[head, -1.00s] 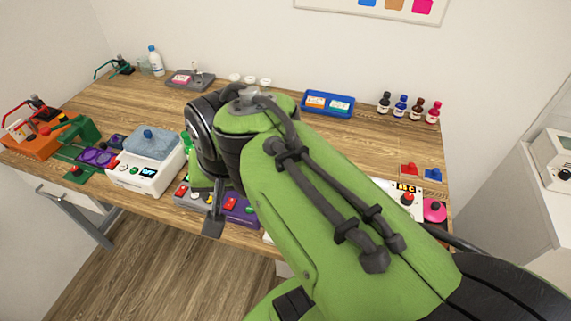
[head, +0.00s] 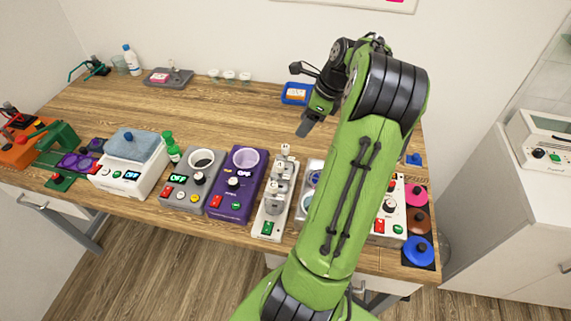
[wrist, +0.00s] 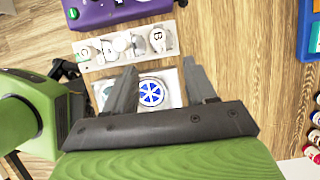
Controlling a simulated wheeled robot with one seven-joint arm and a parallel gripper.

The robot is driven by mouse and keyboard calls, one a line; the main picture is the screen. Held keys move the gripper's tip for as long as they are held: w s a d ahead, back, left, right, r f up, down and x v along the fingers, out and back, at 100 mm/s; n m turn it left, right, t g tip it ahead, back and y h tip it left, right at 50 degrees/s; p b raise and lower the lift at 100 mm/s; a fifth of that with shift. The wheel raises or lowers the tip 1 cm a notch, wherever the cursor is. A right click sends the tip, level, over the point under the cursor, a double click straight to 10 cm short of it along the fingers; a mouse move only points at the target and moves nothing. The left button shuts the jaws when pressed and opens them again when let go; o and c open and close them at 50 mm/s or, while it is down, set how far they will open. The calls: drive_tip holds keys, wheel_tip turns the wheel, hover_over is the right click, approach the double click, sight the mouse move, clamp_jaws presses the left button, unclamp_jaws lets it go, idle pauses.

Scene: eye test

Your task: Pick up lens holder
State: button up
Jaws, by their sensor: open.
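I cannot tell for sure which thing is the lens holder. In the wrist view, a pale plate (wrist: 172,82) carries a round disc with blue spokes (wrist: 151,93). The disc shows between the fingers of my gripper (wrist: 160,66), below them in depth. My gripper is open and empty, above the table and apart from the plate. In the head view, the plate (head: 301,212) is partly hidden behind my arm, and my gripper (head: 306,126) is to the left of my arm, over the back of the table.
A white rack with several small knobbed parts (head: 266,222) stands left of the plate, then a purple device (head: 228,204) and a grey device (head: 181,195). A blue tray (head: 290,99) lies at the back. The middle of the wooden table (head: 180,115) is clear.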

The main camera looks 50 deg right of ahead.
sight(283, 153)
drive_tip(key=b+x, duration=0.3)
drive_tip(key=x, duration=1.2)
drive_tip(key=shift+w+a+f+b, duration=0.1)
drive_tip(key=shift+w+a+b, duration=0.1)
drive_tip(key=shift+b, duration=0.1)
clamp_jaws()
